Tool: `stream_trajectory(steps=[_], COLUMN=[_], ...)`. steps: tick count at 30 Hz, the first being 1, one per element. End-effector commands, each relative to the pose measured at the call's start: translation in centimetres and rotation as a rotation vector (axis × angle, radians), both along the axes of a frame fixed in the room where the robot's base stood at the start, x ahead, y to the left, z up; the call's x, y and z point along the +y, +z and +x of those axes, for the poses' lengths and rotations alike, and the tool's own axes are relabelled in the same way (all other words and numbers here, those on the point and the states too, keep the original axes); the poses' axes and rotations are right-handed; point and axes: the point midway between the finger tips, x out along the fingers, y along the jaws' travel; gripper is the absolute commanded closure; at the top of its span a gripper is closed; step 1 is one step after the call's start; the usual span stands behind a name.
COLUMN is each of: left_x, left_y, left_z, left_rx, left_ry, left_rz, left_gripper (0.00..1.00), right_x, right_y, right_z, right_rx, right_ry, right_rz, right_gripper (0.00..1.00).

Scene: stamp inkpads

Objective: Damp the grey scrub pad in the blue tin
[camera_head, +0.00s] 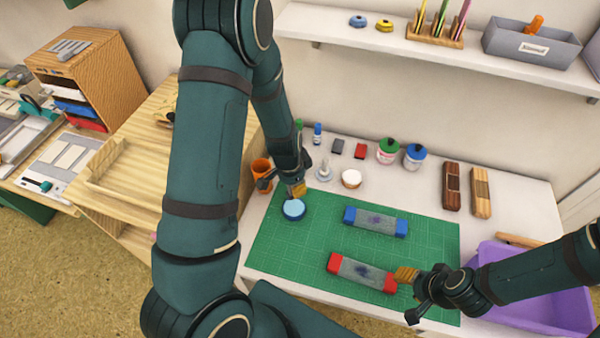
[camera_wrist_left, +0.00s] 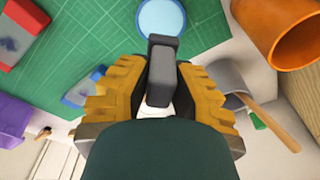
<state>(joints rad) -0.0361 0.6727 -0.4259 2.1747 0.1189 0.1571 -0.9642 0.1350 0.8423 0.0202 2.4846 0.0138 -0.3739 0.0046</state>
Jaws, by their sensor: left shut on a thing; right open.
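The blue tin (camera_head: 293,209), with a pale blue round inside, sits on the far left part of the green mat (camera_head: 300,255). It also shows at the top of the left wrist view (camera_wrist_left: 161,17). My left gripper (camera_head: 297,190) is just behind and above the tin. It is shut on the grey scrub pad (camera_wrist_left: 161,78), a dark grey block between its yellow fingers. The pad looks apart from the tin, though the height gap is hard to judge. My right gripper (camera_head: 407,275) is open, beside the right end of the red-ended grey block (camera_head: 362,273).
A blue-ended grey block (camera_head: 375,221) lies on the mat. An orange cup (camera_head: 261,170) stands left of my left gripper. Small jars, including a green-lidded one (camera_head: 388,151), line the back. A purple bin (camera_head: 535,300) is at the right.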

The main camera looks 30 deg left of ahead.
Motion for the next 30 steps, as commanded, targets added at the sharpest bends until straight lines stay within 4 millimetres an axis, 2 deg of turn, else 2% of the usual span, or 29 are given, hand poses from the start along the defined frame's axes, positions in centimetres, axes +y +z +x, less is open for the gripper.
stream_trajectory(steps=[8,19,30], left_x=[0.0,0.0,0.0], left_y=[-1.9,-5.4,-6.0], left_z=[0.0,-0.1,0.0], left_rx=[0.001,0.001,0.0], left_ry=[-0.001,0.001,0.0], left_rz=[0.0,0.0,0.0], left_gripper=[1.0,1.0,1.0], right_x=[0.1,0.2,0.3], right_y=[-1.7,-4.5,-4.9], right_z=[0.0,-0.7,-1.0], right_rx=[0.002,0.019,0.023], right_ry=[0.0,0.013,0.018], right_rz=[-0.003,0.0,0.001], right_gripper=[0.53,0.53,0.53])
